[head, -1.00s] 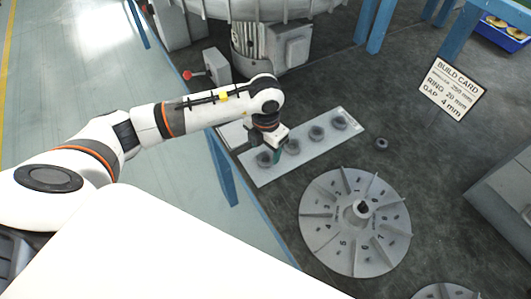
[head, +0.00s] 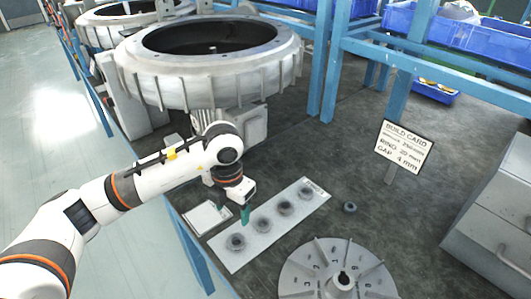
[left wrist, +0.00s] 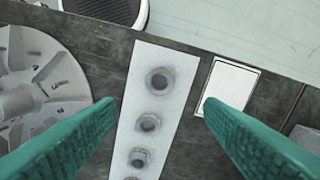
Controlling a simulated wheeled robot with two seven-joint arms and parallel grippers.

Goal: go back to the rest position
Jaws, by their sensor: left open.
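My left gripper (head: 245,213) is open and empty in the head view, above the back edge of a pale strip (head: 226,263). The strip carries several dark grey rings, among them the nearest ring (head: 235,242) and the farthest ring (head: 305,193). In the left wrist view the two green fingers of my left gripper (left wrist: 158,105) stand wide apart. The strip (left wrist: 187,48) lies below and between them, with a ring (left wrist: 160,81) and others in a row. My right gripper is not in view.
A bladed disc (head: 318,289) lies at the front, and a single small ring (head: 350,208) beyond the strip. A white square plate (head: 206,217) lies left of the strip. A build card (head: 404,146), a large round housing (head: 210,75) and a grey cabinet (head: 500,205) stand around the bench.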

